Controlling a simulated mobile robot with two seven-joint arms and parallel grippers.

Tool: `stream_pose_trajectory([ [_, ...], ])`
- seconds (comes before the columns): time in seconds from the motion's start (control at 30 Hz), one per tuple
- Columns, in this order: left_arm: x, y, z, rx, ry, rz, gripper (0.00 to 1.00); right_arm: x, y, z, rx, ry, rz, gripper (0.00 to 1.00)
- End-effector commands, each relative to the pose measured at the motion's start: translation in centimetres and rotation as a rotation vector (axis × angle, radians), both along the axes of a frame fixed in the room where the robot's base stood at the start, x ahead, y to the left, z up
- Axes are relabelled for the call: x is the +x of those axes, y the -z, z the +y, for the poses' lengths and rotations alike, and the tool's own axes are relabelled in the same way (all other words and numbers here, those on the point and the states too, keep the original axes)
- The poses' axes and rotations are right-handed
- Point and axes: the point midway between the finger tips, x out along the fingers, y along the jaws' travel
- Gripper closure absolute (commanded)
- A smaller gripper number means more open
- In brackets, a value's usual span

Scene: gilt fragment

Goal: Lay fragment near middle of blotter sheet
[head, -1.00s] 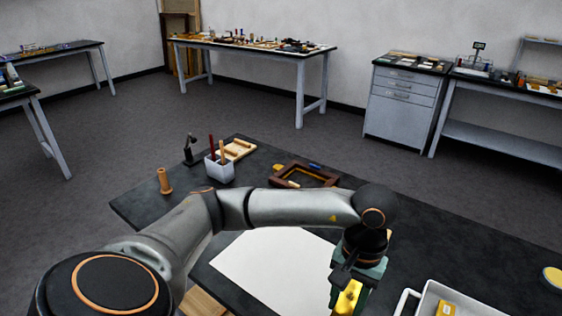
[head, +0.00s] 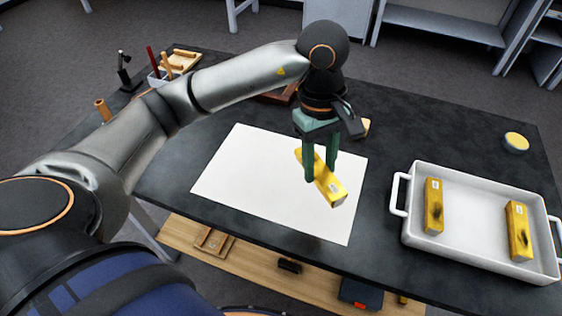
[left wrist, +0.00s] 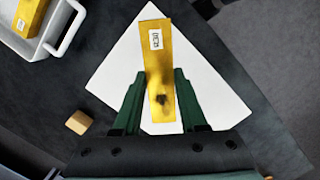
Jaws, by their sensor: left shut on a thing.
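My left gripper (head: 321,175) is shut on a gilt fragment (head: 331,189), a yellow-gold bar with a white label. It also shows in the left wrist view (left wrist: 158,60) between the green fingers (left wrist: 159,105), with a dark patch near them. The fragment is over the right part of the white blotter sheet (head: 235,185); I cannot tell whether it touches the sheet. The blotter lies flat on the dark table and shows in the left wrist view (left wrist: 112,75). My right gripper is not in view.
A white tray (head: 462,251) with two more gold bars (head: 434,205) (head: 518,231) stands at the right. A small tan block (left wrist: 78,122) lies beside the blotter. A yellow round item (head: 516,141) is at far right. A pen holder (head: 158,80) stands at back left.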

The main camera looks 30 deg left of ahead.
Motion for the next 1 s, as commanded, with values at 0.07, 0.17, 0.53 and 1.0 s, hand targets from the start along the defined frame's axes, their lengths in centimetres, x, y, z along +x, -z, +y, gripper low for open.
stream_pose_trajectory([
  [0.07, 0.5, -0.5, -1.0, -0.004, -0.151, -0.004, 1.0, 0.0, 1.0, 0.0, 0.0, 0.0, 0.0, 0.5],
  [0.17, 0.9, -1.3, -1.9, -0.003, -0.336, -0.004, 1.0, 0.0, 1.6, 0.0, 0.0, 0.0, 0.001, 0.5],
  [0.53, 1.6, -3.2, -3.5, 0.0, -0.716, 0.001, 1.0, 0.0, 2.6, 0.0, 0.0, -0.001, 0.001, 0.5],
  [1.0, 2.5, 1.6, 6.2, 0.006, -0.738, 0.007, 1.0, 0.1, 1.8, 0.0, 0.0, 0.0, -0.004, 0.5],
])
